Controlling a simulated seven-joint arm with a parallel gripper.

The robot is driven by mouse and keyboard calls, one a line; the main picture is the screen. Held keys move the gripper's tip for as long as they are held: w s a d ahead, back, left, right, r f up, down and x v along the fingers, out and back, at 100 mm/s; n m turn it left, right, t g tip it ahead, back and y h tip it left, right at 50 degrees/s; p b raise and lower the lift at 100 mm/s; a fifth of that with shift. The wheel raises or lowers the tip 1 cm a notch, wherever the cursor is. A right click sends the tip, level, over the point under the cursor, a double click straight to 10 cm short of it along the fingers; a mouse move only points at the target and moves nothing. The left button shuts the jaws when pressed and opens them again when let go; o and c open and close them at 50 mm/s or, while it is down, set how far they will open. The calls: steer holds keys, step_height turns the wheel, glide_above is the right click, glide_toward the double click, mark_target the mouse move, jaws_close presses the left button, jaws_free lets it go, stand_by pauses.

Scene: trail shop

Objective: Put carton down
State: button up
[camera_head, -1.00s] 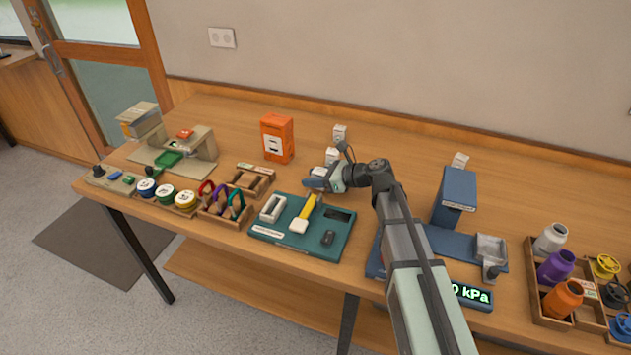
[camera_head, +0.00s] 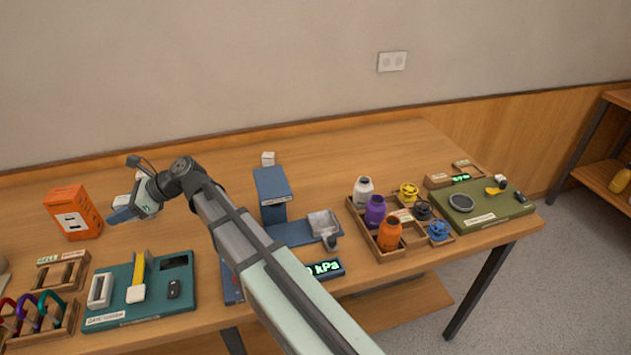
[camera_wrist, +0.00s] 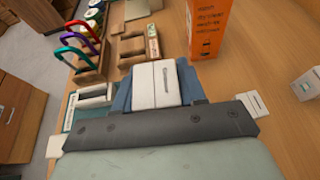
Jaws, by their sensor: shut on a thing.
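A small white carton (camera_wrist: 157,83) with a grey slot mark sits between the blue fingers of my gripper (camera_wrist: 158,92) in the wrist view. My gripper is shut on it. In the head view my gripper (camera_head: 122,214) is right of the orange box (camera_head: 74,213) and behind the teal tray (camera_head: 120,312). White shows just behind the fingers there, but I cannot tell whether it is the held carton. The gap between the carton and the table cannot be judged. Another white carton (camera_wrist: 308,85) stands at the right in the wrist view.
A blue press-like stand (camera_head: 271,190) with a white carton (camera_head: 268,158) behind it is right of my gripper. A wooden tray (camera_head: 352,213) of bottles and an olive board (camera_head: 478,217) stand further right. A rack of coloured loops (camera_head: 40,318) is at the left.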

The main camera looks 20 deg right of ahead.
step_height(320, 180, up, 4)
steer(key=shift+r, duration=0.25)
steer(key=w+d+f+m+t+h, duration=0.15)
steer(key=w+d+m+t, duration=0.4)
steer(key=w+d, duration=0.6)
steer(key=m+t+h, duration=0.7)
steer(key=m+h, duration=0.5)
glide_above(310, 159)
step_height(310, 159, down, 3)
steer(key=shift+w+f, duration=0.1)
steer(key=shift+f, duration=5.15)
steer(key=shift+f, duration=0.15)
